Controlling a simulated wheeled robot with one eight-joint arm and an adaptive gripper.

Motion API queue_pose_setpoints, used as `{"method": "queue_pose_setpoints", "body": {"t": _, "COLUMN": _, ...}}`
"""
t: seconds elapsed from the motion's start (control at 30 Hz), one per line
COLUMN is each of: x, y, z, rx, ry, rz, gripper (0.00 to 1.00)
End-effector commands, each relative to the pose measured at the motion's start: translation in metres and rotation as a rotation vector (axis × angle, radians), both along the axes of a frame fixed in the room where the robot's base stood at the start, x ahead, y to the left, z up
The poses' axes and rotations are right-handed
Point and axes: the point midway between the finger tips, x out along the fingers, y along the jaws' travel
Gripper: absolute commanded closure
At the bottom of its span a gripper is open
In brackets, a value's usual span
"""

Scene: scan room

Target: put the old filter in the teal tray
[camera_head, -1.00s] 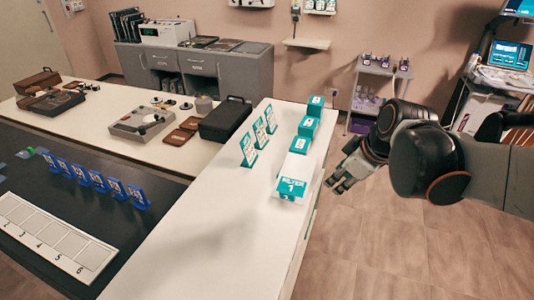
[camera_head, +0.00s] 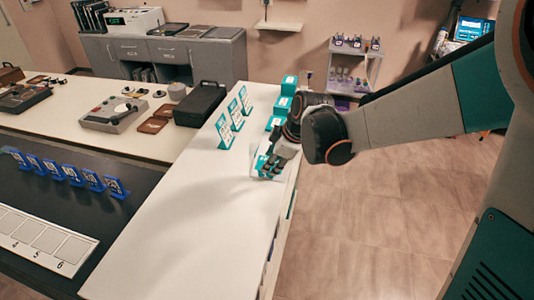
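My gripper (camera_head: 270,168) is at the right edge of the white counter (camera_head: 190,225), over the nearest teal-and-white item. Only bits of that item show around the fingers, and its label is mostly covered. Whether the fingers touch it, or are open or shut, I cannot tell. Behind it along the same edge stand teal boxes, the farthest (camera_head: 289,84) and another (camera_head: 283,103), partly hidden by my wrist. I cannot tell which thing is the old filter, nor pick out a teal tray with certainty.
Several teal-and-white label stands (camera_head: 224,131) stand left of my gripper. A black case (camera_head: 200,103) lies on the table beyond. Blue numbered stands (camera_head: 75,173) and a white numbered strip (camera_head: 40,240) are on the dark surface at left. The near counter is clear.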

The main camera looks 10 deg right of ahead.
Motion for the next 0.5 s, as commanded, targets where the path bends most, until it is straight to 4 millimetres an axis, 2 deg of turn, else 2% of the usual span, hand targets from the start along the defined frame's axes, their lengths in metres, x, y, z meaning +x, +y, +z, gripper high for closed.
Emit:
{"method": "queue_pose_setpoints", "body": {"t": 0.17, "x": 0.002, "y": 0.001, "z": -0.01, "rx": 0.0, "ry": 0.0, "rz": -0.001, "gripper": 0.63}}
{"method": "queue_pose_setpoints", "body": {"t": 0.4, "x": 0.012, "y": 0.005, "z": -0.043, "rx": 0.0, "ry": 0.0, "rz": -0.001, "gripper": 0.63}}
{"method": "queue_pose_setpoints", "body": {"t": 0.5, "x": 0.016, "y": 0.008, "z": -0.051, "rx": 0.0, "ry": 0.0, "rz": -0.001, "gripper": 0.63}}
